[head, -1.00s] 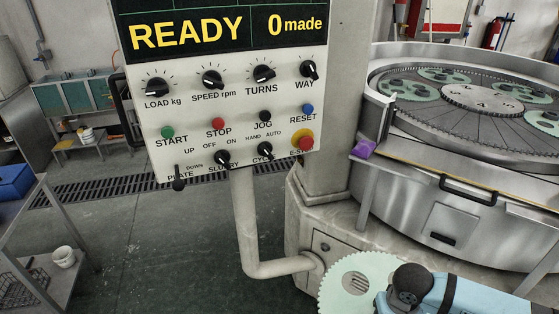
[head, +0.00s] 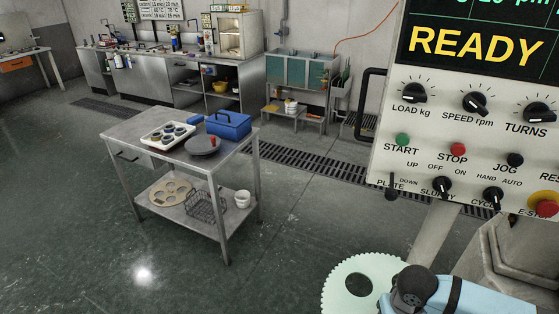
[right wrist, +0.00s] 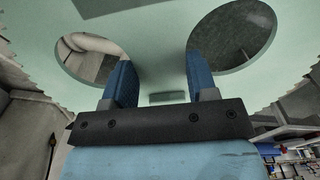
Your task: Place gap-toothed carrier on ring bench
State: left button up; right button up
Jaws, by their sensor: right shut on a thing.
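A pale green toothed carrier (head: 345,283) with round holes shows at the bottom of the head view. It also fills the upper part of the right wrist view (right wrist: 155,30). My right gripper (right wrist: 162,78) is shut on it, with the blue fingers against the plate between two holes. In the head view my wrist covers part of the plate; I cannot make out a gap in its teeth. A steel two-level bench (head: 135,130), perhaps the ring bench, stands apart at left centre. A white tray (head: 148,141) of dark rings lies on top. My left gripper is out of view.
The bench top also holds a blue box (head: 228,125) and a dark round plate (head: 203,145). A wire basket (head: 205,208) and a tan holed disc (head: 170,192) are on its lower shelf. A control panel (head: 470,130) stands close at right. Floor in front is clear.

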aim_at(144, 127)
jog(key=u, duration=0.5)
jog(key=i+u, duration=0.1)
jog(key=u, duration=1.35)
jog(key=i+u, duration=0.1)
jog(key=u, duration=0.4)
jog(key=l+u, duration=0.1)
jog(key=u, duration=0.9)
jog(key=l+u, duration=0.1)
jog(key=u, duration=0.35)
jog(key=l+u, duration=0.25)
jog(key=l, duration=0.15)
jog(key=l+u, duration=0.15)
jog(key=l, duration=0.65)
jog(key=l+u, duration=0.15)
jog(key=l, duration=0.7)
jog(key=l+u, duration=0.15)
jog(key=l, duration=0.7)
jog(key=k+l+u, duration=0.15)
jog(key=l, duration=0.65)
jog(key=i, duration=0.05)
